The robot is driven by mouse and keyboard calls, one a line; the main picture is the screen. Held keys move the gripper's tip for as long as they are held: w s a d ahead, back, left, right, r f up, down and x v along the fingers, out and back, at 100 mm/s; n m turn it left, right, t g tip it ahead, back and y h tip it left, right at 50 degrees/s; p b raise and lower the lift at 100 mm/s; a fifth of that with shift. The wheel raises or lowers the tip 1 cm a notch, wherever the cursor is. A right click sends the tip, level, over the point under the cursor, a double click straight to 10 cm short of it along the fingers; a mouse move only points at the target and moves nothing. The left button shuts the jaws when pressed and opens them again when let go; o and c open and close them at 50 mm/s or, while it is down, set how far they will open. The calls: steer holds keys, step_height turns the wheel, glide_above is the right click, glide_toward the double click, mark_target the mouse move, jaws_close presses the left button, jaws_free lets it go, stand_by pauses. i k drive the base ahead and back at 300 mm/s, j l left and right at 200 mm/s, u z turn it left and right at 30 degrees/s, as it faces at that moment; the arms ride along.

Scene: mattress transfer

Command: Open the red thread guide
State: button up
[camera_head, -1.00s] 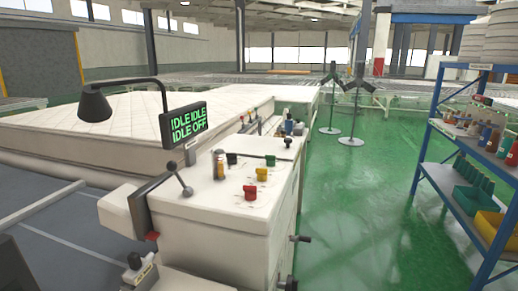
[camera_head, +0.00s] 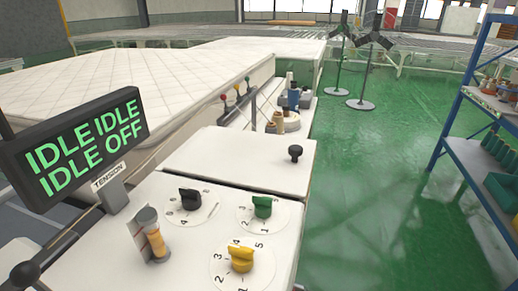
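A small red ball-topped post (camera_head: 223,97) stands behind the white machine's front panel, beside the mattress edge. It is the leftmost of a row with a yellow-topped post (camera_head: 237,88) and a green-topped post (camera_head: 248,78). I cannot tell for sure whether the red post is the red thread guide, or whether it is open or closed; it is too small. The machine's top panel (camera_head: 240,160) carries a black dial knob (camera_head: 190,199), a green dial knob (camera_head: 262,206) and a yellow dial knob (camera_head: 240,258). My gripper is not in view.
A display (camera_head: 85,145) reads "IDLE IDLE IDLE OFF" at the left, with a "TENSION" label beside it. A quilted mattress (camera_head: 130,90) lies behind. Thread spools (camera_head: 291,121) stand past the panel. Green floor (camera_head: 390,190) is clear to the right, up to a blue shelf (camera_head: 470,90).

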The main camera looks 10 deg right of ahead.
mark_target(222, 97)
steer(key=i+l, duration=0.25)
steer(key=l, duration=0.15)
steer(key=i+l, duration=0.2)
steer(key=l, duration=0.2)
steer(key=i+l, duration=0.25)
steer(key=l, duration=0.2)
steer(key=i+l, duration=0.2)
steer(key=l, duration=0.2)
steer(key=i+l, duration=0.25)
steer(key=l, duration=0.15)
steer(key=i+l, duration=0.25)
steer(key=l, duration=0.15)
steer(key=i+l+u, duration=0.1)
steer(key=l, duration=0.35)
steer(key=i+l, duration=0.35)
steer(key=u, duration=1.15)
